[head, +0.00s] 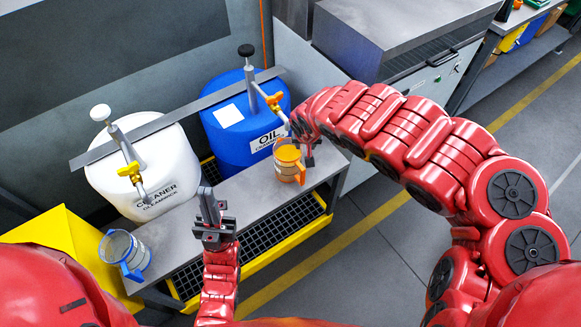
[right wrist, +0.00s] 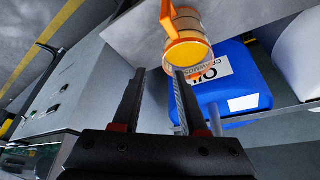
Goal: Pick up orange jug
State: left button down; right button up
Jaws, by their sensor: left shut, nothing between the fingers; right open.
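The orange jug (head: 288,163) stands upright on the grey bench (head: 237,197), in front of the blue oil drum (head: 240,120). In the right wrist view the orange jug (right wrist: 187,40) is just beyond the fingertips, with its handle to the upper left. My right gripper (right wrist: 158,75) is open and empty, close to the jug. In the head view my right gripper (head: 306,150) is partly hidden by its own arm, beside the jug. My left gripper (head: 208,200) is shut and empty, pointing up in front of the bench, left of the orange jug.
A blue-handled jug (head: 124,255) stands at the bench's left end. A white cleaner drum (head: 145,170) stands behind the bench. A grey cabinet (head: 395,40) stands at the back right. The floor at right is clear.

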aim_at(300, 156)
jog(key=b+x, duration=0.4)
jog(key=x, duration=0.1)
jog(key=a+b+x, duration=0.1)
jog(key=b+x, duration=0.9)
jog(key=shift+w+a+f, duration=0.15)
jog(key=shift+a, duration=0.05)
jog(key=shift+w+d+f, duration=0.15)
jog(key=shift+w+f, duration=0.15)
jog(key=shift+f, duration=0.1)
grip_shut()
dwell(1.0)
